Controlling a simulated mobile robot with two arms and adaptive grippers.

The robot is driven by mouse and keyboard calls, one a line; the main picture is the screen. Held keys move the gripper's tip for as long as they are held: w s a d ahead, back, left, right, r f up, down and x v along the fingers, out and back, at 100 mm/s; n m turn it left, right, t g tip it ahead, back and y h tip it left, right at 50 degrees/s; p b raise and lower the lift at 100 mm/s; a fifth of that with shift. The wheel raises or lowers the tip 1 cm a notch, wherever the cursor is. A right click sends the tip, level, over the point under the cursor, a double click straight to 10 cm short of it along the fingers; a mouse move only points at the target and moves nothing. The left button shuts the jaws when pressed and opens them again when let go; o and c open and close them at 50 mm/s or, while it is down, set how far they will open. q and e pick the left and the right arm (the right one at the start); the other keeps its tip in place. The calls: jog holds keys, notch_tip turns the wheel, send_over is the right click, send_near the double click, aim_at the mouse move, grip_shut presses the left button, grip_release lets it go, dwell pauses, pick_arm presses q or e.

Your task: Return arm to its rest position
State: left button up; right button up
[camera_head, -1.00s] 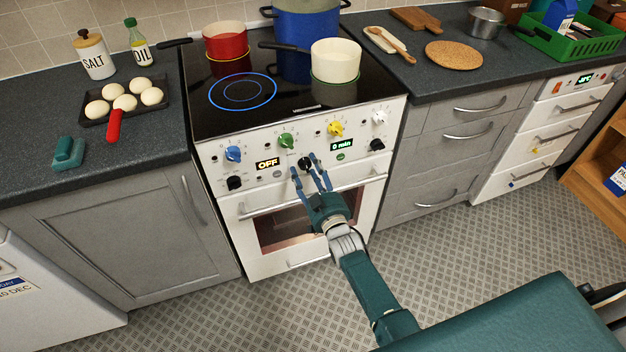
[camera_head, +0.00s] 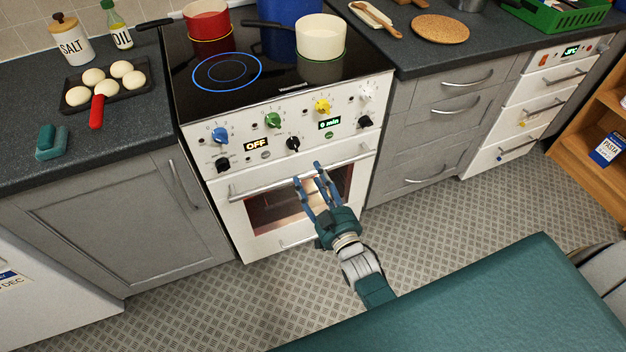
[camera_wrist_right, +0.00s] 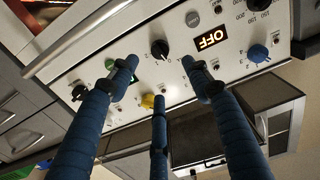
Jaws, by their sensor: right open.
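My right gripper (camera_head: 309,180) is open and empty in front of the white oven (camera_head: 228,196), at about the height of the oven door handle in the head view. Its blue fingers point up toward the control panel. In the right wrist view the spread fingers (camera_wrist_right: 160,85) have nothing between them, and the panel (camera_wrist_right: 225,75) with its knobs lies beyond. The black knob (camera_head: 293,143) stands above the fingertips, apart from them in the head view. My left gripper is not in view.
The oven door handle (camera_head: 250,188) is close by the fingers. A red pot (camera_head: 207,20) and a white pan (camera_head: 321,38) stand on the hob. A tray of dough balls (camera_head: 120,88) is on the left counter. Patterned floor (camera_head: 430,215) is free to the right.

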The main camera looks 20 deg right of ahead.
jog(key=s+a+f+g, duration=0.1)
jog(key=s+f+g, duration=0.3)
jog(key=f, duration=0.5)
jog(key=s+f+g, duration=0.1)
jog(key=s+f, duration=0.6)
jog(key=f, duration=0.3)
jog(key=s+a+f+g, duration=0.1)
jog(key=s+f+g, duration=0.3)
jog(key=f, duration=0.5)
jog(key=s+d+f+g, duration=0.1)
jog(key=s+f, duration=0.4)
jog(key=s, duration=0.6)
jog(key=s+d+f+n+g, duration=0.1)
jog(key=s+f+g, duration=0.3)
jog(key=s, duration=0.7)
jog(key=s+d+f+g, duration=0.3)
jog(key=s+f, duration=0.4)
jog(key=s, duration=0.4)
jog(key=shift+s+d+n+h, duration=0.15)
jog(key=shift+d+n+h, duration=0.15)
jog(key=shift+n, duration=0.1)
jog(key=shift+c, duration=0.5)
